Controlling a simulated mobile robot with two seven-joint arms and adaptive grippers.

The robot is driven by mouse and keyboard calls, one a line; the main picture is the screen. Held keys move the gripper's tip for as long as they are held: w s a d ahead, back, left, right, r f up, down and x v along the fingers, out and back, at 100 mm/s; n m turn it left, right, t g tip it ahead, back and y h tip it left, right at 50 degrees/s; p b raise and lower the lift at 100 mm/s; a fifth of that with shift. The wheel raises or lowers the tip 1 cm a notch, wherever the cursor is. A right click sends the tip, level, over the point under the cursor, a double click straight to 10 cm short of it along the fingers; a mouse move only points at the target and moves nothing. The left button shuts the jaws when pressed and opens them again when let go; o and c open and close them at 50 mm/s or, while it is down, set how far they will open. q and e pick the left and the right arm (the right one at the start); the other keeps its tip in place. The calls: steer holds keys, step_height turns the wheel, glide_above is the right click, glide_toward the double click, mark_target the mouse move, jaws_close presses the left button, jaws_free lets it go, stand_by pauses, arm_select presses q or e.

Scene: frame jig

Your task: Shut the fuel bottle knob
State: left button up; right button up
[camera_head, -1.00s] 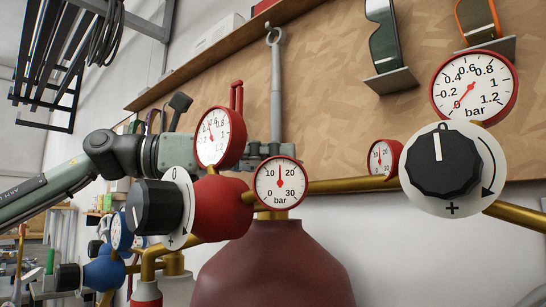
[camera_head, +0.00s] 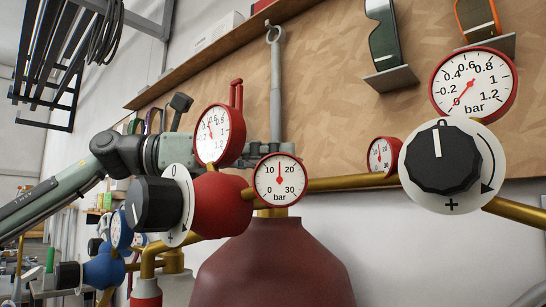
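A dark red bottle (camera_head: 272,270) stands at the bottom centre with a red valve body (camera_head: 222,205) above it. A black ribbed knob (camera_head: 155,205) on a white dial, marked 0 at top and + below, faces left on that valve. A second black knob (camera_head: 440,158) on a white dial is at the right, its white line pointing roughly up. I cannot tell which knob is the fuel one. My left arm comes in from the left, and its gripper (camera_head: 284,151) is mostly hidden behind a red-rimmed gauge. Its fingers cannot be made out. My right gripper is not in view.
Red-rimmed gauges (camera_head: 280,181) and (camera_head: 473,84) stand above the valves, and a brass pipe (camera_head: 345,183) runs between them. Blue valve parts (camera_head: 103,270) are at the lower left. A wrench (camera_head: 275,75) and glasses hang on the board behind.

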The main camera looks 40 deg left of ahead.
arm_select(q)
steer(key=o, duration=0.4)
steer(key=shift+s+a, duration=0.1)
steer(key=v, duration=1.2)
stand_by(0.4)
